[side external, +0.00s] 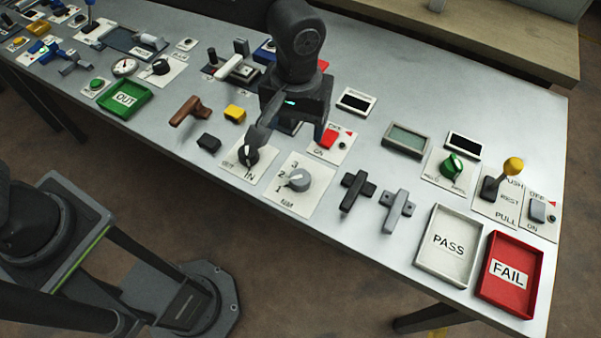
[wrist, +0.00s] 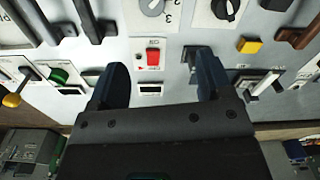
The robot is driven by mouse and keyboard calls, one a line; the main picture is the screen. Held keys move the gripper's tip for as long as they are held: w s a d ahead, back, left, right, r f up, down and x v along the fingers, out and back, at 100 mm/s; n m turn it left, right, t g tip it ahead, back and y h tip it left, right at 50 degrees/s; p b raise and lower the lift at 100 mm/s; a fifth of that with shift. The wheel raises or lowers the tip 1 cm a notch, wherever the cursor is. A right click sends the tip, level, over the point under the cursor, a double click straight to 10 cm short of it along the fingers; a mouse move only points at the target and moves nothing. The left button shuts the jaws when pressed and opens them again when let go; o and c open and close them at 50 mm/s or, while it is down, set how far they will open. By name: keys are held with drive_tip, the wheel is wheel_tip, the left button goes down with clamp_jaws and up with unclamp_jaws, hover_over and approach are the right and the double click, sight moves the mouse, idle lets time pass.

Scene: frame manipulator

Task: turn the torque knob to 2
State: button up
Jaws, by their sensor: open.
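The torque knob (side external: 299,179) is a grey round knob on a white plate marked 1, 2, 3 and NM, near the bench's front edge. Its pointer is too small to read for certain. In the wrist view the knob (wrist: 152,6) is cut off at the top edge, with the 2 and 3 beside it. My gripper (side external: 291,132) hangs over the bench, behind and apart from the knob. In the wrist view my gripper (wrist: 159,62) is open and empty, with the red switch showing between its fingers.
Black (side external: 357,190) and grey (side external: 397,211) T-handles lie to the right. PASS (side external: 425,258) and FAIL (side external: 498,303) trays stand at front right.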

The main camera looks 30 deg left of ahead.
sight(301, 177)
drive_tip(key=f, duration=1)
drive_tip(key=d+f, duration=0.1)
drive_tip(key=f, duration=0.4)
drive_tip(key=shift+s+f, duration=0.15)
drive_tip(key=shift+f, duration=0.2)
drive_tip(key=c, duration=0.9)
